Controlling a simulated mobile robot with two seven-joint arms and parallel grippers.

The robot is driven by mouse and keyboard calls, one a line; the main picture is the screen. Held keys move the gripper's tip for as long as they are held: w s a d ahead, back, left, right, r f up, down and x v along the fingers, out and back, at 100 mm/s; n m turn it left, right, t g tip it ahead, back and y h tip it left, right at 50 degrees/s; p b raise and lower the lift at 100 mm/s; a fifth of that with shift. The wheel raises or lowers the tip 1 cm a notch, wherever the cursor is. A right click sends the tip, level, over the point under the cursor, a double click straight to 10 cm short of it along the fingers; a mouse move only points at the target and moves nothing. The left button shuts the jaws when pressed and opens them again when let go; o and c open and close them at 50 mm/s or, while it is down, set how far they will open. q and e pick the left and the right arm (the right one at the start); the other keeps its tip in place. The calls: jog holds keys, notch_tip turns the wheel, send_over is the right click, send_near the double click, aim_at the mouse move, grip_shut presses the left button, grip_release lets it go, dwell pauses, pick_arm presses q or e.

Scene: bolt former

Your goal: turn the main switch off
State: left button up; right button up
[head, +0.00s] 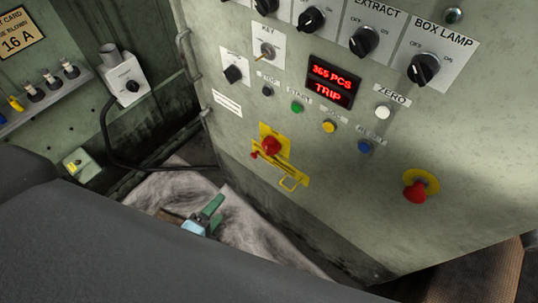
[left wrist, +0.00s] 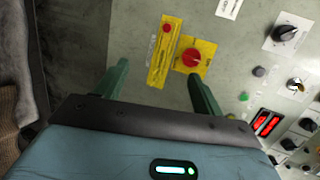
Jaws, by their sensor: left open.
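The main switch looks to be the red knob (head: 270,146) on a yellow plate, low on the left of the grey-green panel in the head view. The knob (left wrist: 192,58) also shows in the left wrist view; its setting is too small to read. A yellow strip (left wrist: 163,60) with a red piece lies beside it. My left gripper (head: 217,212) is below the switch, open and empty, apart from the knob. In the left wrist view the gripper (left wrist: 158,72) has its fingers spread, with the knob just beyond the right fingertip. My right gripper is out of view.
A red mushroom button (head: 415,191) on a yellow disc sits to the right. Several buttons and black rotary knobs (head: 424,68) fill the panel above. A lit red display (head: 331,84) reads "365 PCS TRIP". A black cable (head: 140,166) hangs at left.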

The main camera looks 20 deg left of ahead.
pick_arm(q)
jog(key=w+d+m+t+h+b, duration=0.2)
jog(key=w+m+b, duration=0.3)
jog(key=w+m, duration=0.45)
jog(key=m+t+h+b, duration=0.1)
jog(key=m+h+b, duration=0.15)
jog(key=m, duration=0.85)
send_near(270, 147)
jog(key=w+f, duration=0.1)
jog(key=f, duration=0.1)
jog(key=x, duration=0.7)
jog(key=shift+w, duration=0.4)
jog(key=shift+r+n, duration=0.1)
jog(key=shift+n, duration=0.15)
jog(key=c, duration=1)
